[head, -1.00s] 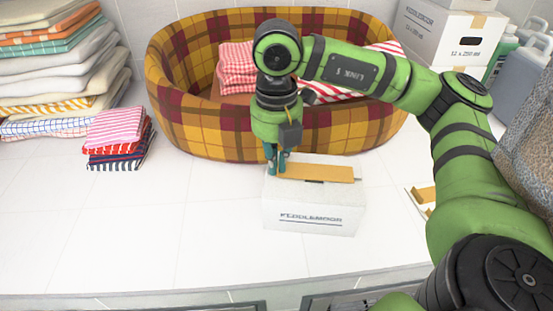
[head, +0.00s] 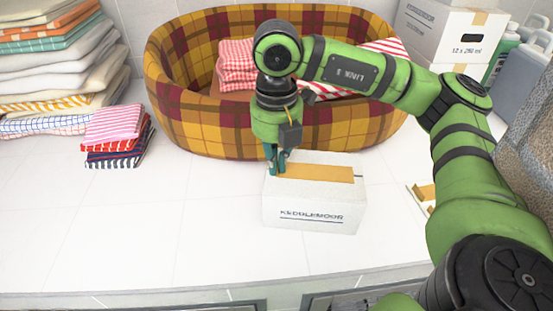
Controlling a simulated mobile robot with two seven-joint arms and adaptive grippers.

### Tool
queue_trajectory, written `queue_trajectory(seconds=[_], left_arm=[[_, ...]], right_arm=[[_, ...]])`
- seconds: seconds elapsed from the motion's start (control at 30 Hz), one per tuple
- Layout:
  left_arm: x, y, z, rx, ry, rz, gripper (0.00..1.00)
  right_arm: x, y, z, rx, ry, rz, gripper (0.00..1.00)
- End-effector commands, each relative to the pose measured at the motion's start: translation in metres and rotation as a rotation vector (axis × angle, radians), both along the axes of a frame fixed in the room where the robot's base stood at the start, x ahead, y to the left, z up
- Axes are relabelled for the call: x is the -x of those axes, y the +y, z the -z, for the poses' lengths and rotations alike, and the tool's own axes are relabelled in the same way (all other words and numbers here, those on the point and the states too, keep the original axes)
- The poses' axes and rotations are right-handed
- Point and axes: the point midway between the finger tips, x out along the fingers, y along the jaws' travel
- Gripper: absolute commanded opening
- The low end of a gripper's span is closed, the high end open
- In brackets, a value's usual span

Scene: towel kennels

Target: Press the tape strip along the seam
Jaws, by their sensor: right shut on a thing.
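A white box (head: 313,208) with dark lettering on its front stands on the white tiled counter. A tan tape strip (head: 318,173) lies along its top, over the seam, and a short dark bit of the seam (head: 358,177) shows past its right end. My right gripper (head: 277,168) points down at the strip's left end and is shut on the tape strip. The fingertips hide that end, so I cannot tell how closely it touches the box. My left gripper is not in view.
A plaid pet bed (head: 270,128) with folded towels stands just behind the box. Towel stacks (head: 112,135) are at the left. A small card with tan strips (head: 424,195) lies right of the box. Cartons (head: 450,35) and bottles stand back right. The front left counter is clear.

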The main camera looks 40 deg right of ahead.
Motion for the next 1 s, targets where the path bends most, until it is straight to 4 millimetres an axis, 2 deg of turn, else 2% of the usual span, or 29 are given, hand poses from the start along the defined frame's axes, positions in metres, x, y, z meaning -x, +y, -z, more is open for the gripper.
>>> queue_trajectory(seconds=[0.37, 0.4, 0.43, 0.47, 0.73, 0.8, 0.87, 1.0], left_arm=[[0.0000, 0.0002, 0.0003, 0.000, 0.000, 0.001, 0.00], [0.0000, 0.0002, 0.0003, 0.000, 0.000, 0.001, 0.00], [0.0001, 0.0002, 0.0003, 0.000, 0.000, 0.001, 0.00], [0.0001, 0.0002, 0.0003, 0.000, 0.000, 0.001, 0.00], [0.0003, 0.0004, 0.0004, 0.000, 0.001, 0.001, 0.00], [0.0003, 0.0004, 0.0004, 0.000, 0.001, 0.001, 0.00], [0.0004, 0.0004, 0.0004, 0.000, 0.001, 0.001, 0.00], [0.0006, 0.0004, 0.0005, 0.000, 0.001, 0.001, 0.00]], right_arm=[[0.0002, 0.0001, 0.0009, 0.000, 0.001, 0.000, 0.00], [0.0003, 0.0001, 0.0009, 0.000, 0.001, 0.000, 0.19], [0.0003, 0.0001, 0.0009, 0.000, 0.001, 0.000, 0.31], [0.0003, 0.0001, 0.0009, 0.001, 0.002, 0.000, 0.35], [0.0004, -0.0002, 0.0011, 0.002, 0.003, 0.000, 0.35], [0.0005, -0.0002, 0.0011, 0.002, 0.003, 0.000, 0.52], [0.0005, -0.0002, 0.0011, 0.002, 0.003, 0.000, 0.62], [0.0003, -0.0002, 0.0009, 0.001, 0.002, 0.000, 0.62]])
